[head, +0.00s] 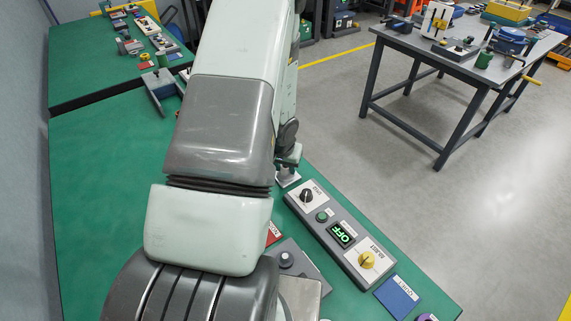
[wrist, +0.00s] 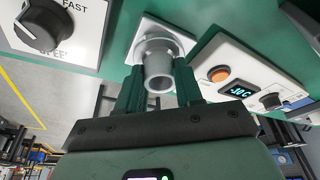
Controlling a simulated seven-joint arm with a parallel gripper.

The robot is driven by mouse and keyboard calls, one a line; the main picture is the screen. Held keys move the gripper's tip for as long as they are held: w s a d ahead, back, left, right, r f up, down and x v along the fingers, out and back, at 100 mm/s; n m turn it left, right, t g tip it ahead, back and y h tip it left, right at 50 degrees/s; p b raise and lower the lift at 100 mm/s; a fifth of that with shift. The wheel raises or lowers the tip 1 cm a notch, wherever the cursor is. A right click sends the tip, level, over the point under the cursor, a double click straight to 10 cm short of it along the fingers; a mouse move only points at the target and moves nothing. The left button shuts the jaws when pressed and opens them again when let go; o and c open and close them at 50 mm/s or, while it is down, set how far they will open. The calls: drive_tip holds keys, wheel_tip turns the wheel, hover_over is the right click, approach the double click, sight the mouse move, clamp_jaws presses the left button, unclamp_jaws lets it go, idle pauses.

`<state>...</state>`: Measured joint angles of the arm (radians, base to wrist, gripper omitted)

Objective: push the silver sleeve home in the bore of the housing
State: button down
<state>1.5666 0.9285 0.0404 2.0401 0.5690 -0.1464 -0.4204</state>
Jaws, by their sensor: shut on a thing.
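The silver sleeve (wrist: 158,66) is in the middle of the wrist view, a short grey tube with its open end towards the camera. My gripper (wrist: 160,72) has its two green fingers on either side of the sleeve and is shut on it. Beyond the sleeve is a white square plate (wrist: 184,37) with a grey round part around the sleeve's far end; this looks like the housing. The bore is hidden, and I cannot tell how deep the sleeve sits. In the head view my arm covers most of this area.
A control panel with a black knob (head: 306,195), a green OFF display (head: 342,235) and a yellow knob (head: 367,260) lies close by on the green bench (head: 90,220). A unit with an orange button (wrist: 219,74) and a temperature display (wrist: 238,91) is beside the plate.

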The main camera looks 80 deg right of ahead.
drive_tip(key=shift+f, duration=0.15)
unclamp_jaws()
idle(0.4)
drive_tip(key=shift+v, duration=2.7)
drive_tip(key=shift+w, duration=0.1)
